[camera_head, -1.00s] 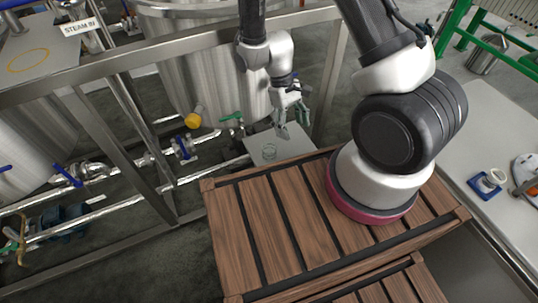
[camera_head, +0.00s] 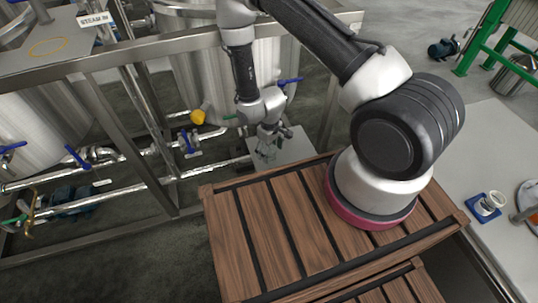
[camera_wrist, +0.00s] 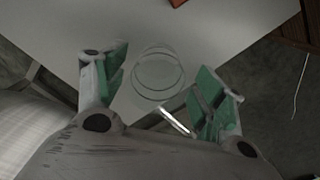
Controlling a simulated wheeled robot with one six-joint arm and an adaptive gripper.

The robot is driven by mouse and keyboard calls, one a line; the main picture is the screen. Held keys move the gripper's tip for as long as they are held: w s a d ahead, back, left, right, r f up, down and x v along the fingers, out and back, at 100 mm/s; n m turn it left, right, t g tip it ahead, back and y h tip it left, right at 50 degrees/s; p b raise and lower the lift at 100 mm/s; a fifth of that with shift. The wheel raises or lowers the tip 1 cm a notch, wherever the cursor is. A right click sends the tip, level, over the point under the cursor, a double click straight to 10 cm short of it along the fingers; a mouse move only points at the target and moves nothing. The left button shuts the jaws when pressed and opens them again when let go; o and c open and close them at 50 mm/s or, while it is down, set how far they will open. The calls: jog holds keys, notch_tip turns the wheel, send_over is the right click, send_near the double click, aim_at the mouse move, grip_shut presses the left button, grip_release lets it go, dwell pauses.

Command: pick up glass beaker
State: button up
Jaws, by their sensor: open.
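The glass beaker (camera_wrist: 158,72) is clear and stands on a pale grey tabletop (camera_wrist: 215,28). In the wrist view its round outline lies between and just beyond my two green-padded fingers. My gripper (camera_wrist: 163,92) is open, with one finger on each side, and I see no contact with the glass. In the head view my gripper (camera_head: 268,150) is low over the small pale table (camera_head: 292,150). There the beaker is hidden or too faint to make out behind the fingers.
A steel frame (camera_head: 160,45) with large tanks (camera_head: 190,85) and pipes stands behind and left of the small table. A wooden slatted surface (camera_head: 270,225) lies in front. A grey counter (camera_head: 480,150) is at the right. A reddish-brown object (camera_wrist: 178,2) sits at the wrist view's top edge.

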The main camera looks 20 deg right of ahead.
aim_at(270, 154)
notch_tip(270, 154, down, 3)
jog(key=shift+d+f, duration=0.1)
jog(key=shift+d, duration=0.05)
jog(key=c, duration=1.1)
